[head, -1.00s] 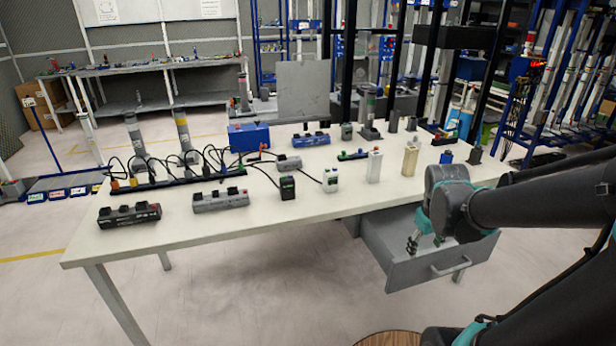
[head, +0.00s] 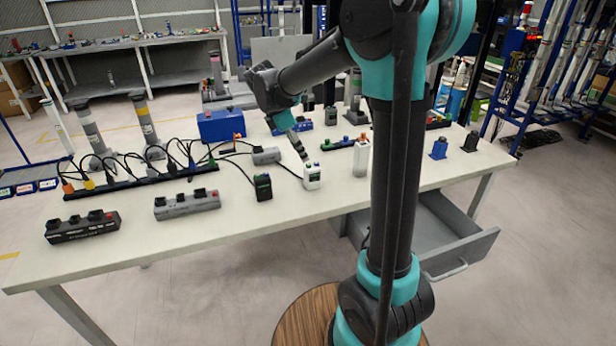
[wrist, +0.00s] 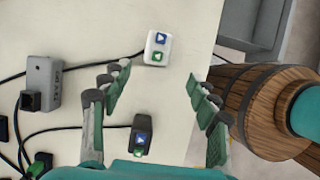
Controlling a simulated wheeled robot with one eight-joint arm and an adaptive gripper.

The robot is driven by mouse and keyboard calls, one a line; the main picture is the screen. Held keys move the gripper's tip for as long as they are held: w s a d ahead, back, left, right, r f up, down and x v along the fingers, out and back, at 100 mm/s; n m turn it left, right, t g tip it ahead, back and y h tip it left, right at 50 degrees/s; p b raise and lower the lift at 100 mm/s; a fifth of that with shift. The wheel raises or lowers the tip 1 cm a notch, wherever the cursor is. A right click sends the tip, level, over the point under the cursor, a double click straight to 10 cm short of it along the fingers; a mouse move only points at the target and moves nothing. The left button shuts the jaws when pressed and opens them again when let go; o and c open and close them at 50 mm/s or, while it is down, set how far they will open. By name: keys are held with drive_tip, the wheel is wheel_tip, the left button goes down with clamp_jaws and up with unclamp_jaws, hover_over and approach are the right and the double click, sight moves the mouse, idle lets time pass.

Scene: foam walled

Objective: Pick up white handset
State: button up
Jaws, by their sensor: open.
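The white handset (head: 312,176) stands on the white table near its front edge. It has blue and green buttons on top. In the wrist view the white handset (wrist: 157,48) lies beyond the fingertips, roughly between the lines of the two fingers, with a cable running to its left. My gripper (head: 300,150) is above the table, just behind and left of the handset in the head view. In the wrist view my gripper (wrist: 155,95) is open, with nothing between its fingers and a gap to the handset.
A black handset (head: 263,187) stands left of the white one; it also shows low between the fingers in the wrist view (wrist: 143,137). A grey charger bar (head: 187,204) lies farther left. A white block (head: 361,157) stands at right. A grey drawer (head: 456,240) hangs open below the table.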

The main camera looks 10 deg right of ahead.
sight(308, 166)
drive_tip(key=x, duration=0.8)
drive_tip(key=shift+w+a+x, duration=0.15)
drive_tip(key=shift+x, duration=1.15)
drive_tip(key=shift+w+a+x, duration=0.15)
drive_tip(key=shift+x, duration=1.2)
drive_tip(key=shift+f, duration=0.1)
drive_tip(key=c, duration=1.3)
drive_tip(key=shift+c, duration=0.2)
